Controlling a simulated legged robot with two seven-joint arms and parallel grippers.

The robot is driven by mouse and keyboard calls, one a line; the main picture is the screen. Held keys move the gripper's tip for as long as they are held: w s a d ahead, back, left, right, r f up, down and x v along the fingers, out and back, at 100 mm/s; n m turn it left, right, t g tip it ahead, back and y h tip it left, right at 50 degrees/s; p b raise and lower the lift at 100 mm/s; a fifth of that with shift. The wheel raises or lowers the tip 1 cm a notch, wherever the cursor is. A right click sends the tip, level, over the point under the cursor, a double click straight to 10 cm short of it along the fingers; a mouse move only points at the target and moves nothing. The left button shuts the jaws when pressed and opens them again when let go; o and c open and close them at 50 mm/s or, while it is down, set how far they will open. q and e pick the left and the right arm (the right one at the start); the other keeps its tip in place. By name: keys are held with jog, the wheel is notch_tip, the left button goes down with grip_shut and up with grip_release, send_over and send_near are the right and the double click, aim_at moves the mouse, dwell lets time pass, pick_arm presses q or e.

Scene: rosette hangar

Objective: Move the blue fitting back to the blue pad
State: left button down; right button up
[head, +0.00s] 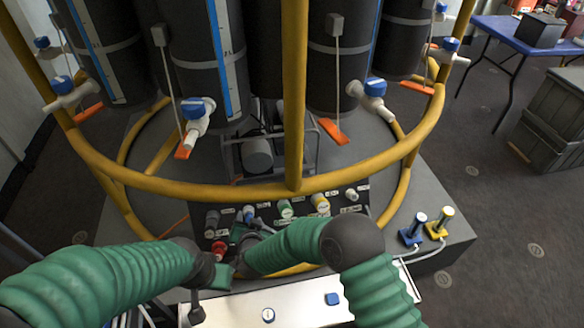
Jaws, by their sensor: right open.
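A small blue fitting (249,213) stands on the dark sloped panel among several coloured fittings. My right gripper (262,228) is open, close to its lower right. I cannot tell whether they touch. A flat blue pad (332,298) lies on the white surface (300,292) in the foreground and looks bare. My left gripper (197,313) hangs low at the left end of the white surface. Its jaws are too dark and small to read.
The panel also carries a red fitting (219,248), a green one (285,208) and a yellow one (320,204). A yellow rail (230,191) crosses above the panel. Blue (412,230) and yellow (440,222) handled pieces stand right.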

dwell(0.7)
jog(key=shift+c, duration=0.5)
grip_shut()
dwell(0.5)
jog(key=shift+s+r+p, duration=0.1)
jog(key=shift+p, duration=0.2)
jog(key=shift+p+v, duration=2)
jog(key=shift+v, duration=0.85)
jog(key=shift+d, duration=0.1)
